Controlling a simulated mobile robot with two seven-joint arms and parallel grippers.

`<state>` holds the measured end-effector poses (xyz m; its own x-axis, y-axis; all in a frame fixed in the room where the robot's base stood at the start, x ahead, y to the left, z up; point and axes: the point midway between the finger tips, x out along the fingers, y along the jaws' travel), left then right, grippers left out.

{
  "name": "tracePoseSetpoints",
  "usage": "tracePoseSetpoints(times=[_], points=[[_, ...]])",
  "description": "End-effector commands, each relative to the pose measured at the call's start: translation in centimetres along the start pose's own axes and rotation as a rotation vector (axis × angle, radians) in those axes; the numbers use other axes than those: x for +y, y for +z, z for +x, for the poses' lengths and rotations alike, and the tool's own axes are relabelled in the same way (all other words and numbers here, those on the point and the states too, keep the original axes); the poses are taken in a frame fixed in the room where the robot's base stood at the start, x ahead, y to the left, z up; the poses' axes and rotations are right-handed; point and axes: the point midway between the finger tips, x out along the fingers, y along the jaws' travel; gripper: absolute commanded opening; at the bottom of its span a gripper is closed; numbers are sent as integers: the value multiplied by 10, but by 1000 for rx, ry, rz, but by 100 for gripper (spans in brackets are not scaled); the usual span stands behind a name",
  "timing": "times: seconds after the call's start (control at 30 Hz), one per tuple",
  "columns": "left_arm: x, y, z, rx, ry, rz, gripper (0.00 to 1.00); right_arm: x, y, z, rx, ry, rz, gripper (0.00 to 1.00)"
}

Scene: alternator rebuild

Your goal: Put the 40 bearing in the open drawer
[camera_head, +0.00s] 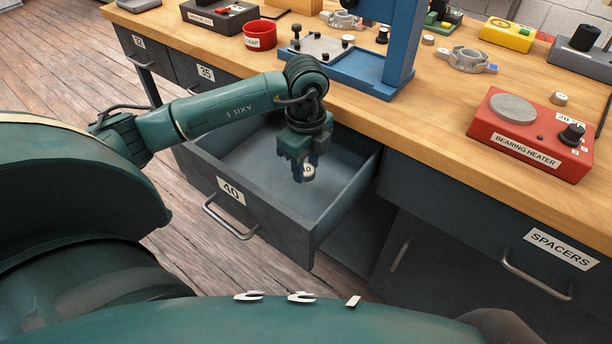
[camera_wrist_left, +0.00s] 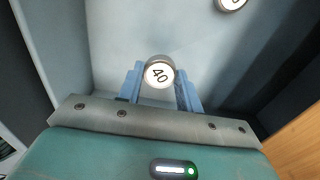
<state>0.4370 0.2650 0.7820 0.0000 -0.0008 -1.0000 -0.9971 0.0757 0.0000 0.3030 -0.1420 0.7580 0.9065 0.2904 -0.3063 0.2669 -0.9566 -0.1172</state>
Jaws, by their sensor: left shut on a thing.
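The 40 bearing (camera_wrist_left: 159,72) is a small round piece with a white face marked 40. In the left wrist view it sits between the blue fingertips of my left gripper (camera_wrist_left: 160,88), which is shut on it. In the head view my left gripper (camera_head: 304,166) points down inside the open drawer (camera_head: 275,222), whose front is labelled 40. The bearing (camera_head: 308,172) shows at the fingertips, partly covered by them. I cannot tell how high it is above the drawer floor. My right gripper is not in view.
Another round piece (camera_wrist_left: 232,4) shows at the top edge of the left wrist view, its marking cut off. The bench (camera_head: 440,125) is behind the drawer, with a blue press (camera_head: 398,50) and a red bearing heater (camera_head: 530,130). Most visible drawer floor is clear.

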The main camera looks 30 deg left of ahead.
Motion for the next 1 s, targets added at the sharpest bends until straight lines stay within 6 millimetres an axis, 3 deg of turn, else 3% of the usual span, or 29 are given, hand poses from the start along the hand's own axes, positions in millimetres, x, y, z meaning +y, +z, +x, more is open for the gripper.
tracePoseSetpoints(times=[0.27,0.67,0.7,0.93,1.0], points=[[0,0,42,0,2,1,12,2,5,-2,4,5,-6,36],[0,0,49,0,0,2,12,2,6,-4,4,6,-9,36],[0,0,47,0,0,2,38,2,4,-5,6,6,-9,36],[0,0,47,0,0,3,57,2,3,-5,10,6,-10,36],[0,0,47,0,0,2,57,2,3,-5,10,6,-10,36]])
